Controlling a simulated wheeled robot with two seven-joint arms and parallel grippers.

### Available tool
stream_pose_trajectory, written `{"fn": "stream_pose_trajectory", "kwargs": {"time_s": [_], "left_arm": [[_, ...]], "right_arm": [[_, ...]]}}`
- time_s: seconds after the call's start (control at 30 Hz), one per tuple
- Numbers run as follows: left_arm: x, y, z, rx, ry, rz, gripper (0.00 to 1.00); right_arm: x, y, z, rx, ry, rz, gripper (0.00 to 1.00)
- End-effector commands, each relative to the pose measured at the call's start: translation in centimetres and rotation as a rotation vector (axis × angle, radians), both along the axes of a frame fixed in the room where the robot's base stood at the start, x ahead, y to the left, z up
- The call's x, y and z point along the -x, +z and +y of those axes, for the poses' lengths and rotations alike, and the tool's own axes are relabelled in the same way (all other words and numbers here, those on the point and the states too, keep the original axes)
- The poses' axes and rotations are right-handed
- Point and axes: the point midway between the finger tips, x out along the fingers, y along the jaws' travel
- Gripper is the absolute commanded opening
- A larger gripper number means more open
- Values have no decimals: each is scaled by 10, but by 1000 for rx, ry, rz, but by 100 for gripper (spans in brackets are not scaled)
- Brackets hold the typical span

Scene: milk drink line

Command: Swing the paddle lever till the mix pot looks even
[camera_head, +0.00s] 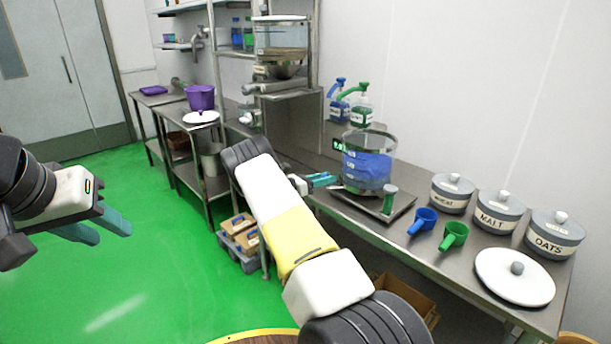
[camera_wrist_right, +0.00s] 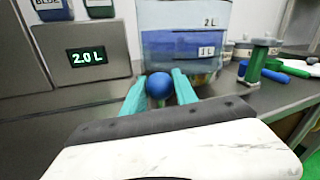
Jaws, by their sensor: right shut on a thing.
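The mix pot (camera_head: 367,168) is a clear round vessel with blue contents, standing on a tray on the steel counter. In the right wrist view the pot (camera_wrist_right: 185,42) has 1 L and 2 L marks, a darker blue band, and mixed yellowish and dark patches near its bottom, so it looks uneven. My right gripper (camera_head: 328,181) is beside the pot's left side. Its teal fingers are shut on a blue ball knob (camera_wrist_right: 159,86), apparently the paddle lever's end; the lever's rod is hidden. My left gripper (camera_head: 100,228) is open and empty over the floor, far left.
A green-handled post (camera_head: 389,198) stands at the tray's front. Blue (camera_head: 423,220) and green (camera_head: 453,236) scoops lie to the right, before lidded canisters (camera_head: 500,212). A white lid (camera_head: 514,277) lies at the counter's front. Pump bottles (camera_head: 361,110) stand behind. A display (camera_wrist_right: 86,57) reads 2.0 L.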

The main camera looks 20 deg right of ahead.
Motion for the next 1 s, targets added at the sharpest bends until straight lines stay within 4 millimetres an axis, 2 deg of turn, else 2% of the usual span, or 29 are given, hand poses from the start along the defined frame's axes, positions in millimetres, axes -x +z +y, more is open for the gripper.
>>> {"fn": "stream_pose_trajectory", "kwargs": {"time_s": [0.07, 0.1, 0.2, 0.57, 1.0], "left_arm": [[0, 0, 0, 0, 0, 0, 36], [0, 0, 0, 0, 0, 0, 36], [0, 0, 0, 0, 0, 0, 36], [0, 0, 0, 0, 0, 0, 36], [0, 0, 0, 0, 0, 0, 36]], "right_arm": [[0, 1, -1, 2, 1, 0, 0], [0, 1, -1, 2, 1, -1, 40], [0, 1, -1, 2, 0, -1, 55], [0, 1, 5, 1, 1, -1, 55], [6, 1, 70, 2, 1, 0, 55]]}}
